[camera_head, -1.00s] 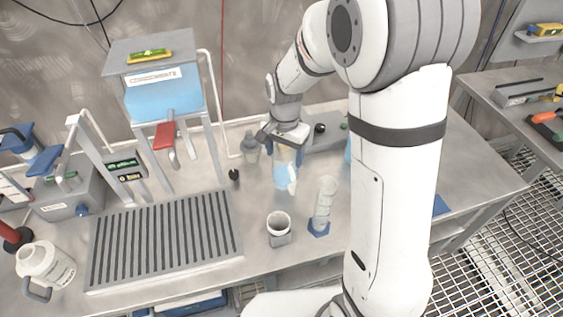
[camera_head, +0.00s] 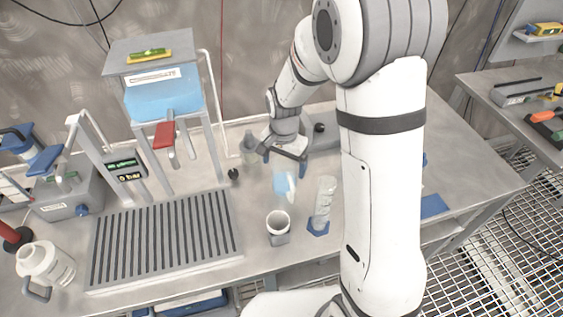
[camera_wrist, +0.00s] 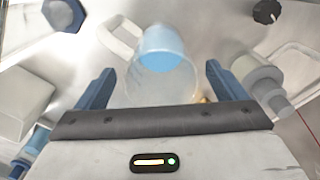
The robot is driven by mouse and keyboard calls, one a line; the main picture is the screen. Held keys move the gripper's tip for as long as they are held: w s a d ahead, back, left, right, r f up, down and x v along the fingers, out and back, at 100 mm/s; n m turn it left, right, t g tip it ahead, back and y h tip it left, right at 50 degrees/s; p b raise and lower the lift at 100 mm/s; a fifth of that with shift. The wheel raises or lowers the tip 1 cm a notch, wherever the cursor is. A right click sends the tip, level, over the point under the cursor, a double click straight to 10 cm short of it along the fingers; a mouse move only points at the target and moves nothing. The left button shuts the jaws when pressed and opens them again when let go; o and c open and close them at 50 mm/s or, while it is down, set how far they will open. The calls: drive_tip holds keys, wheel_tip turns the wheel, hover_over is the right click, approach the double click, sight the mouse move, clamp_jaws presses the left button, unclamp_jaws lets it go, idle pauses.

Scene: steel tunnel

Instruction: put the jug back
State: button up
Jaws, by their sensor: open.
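The clear jug (camera_head: 285,186) with pale blue liquid stands upright on the steel bench, behind the white cup and left of the clear cylinder. Its white handle faces the front right in the head view. My gripper (camera_head: 285,161) is open and empty just behind the jug, with its blue fingers apart. In the wrist view the jug (camera_wrist: 162,50) shows ahead of my gripper (camera_wrist: 160,88), between the lines of the two fingers and apart from both. Its handle is on the left there.
A cup (camera_head: 278,228) and a clear cylinder on a blue base (camera_head: 318,229) stand in front. A grey bottle (camera_head: 250,147) is close to my gripper's left. A slotted rack (camera_head: 165,240) lies left. A blue mat (camera_head: 433,206) lies right, beyond my arm.

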wheel_tip(320, 180, up, 12)
drive_tip(key=s+d+r+n+t, duration=0.1)
drive_tip(key=s+d+n, duration=0.1)
drive_tip(key=s, duration=0.4)
drive_tip(key=s+d+r+n+t, duration=0.1)
drive_tip(key=s+d+r+n, duration=0.1)
drive_tip(key=s+d, duration=0.2)
drive_tip(key=s+d+r+n+t, duration=0.1)
drive_tip(key=s+d+r+n, duration=0.1)
drive_tip(key=s, duration=0.6)
drive_tip(key=shift+s+d+n, duration=0.4)
drive_tip(key=shift+d, duration=0.5)
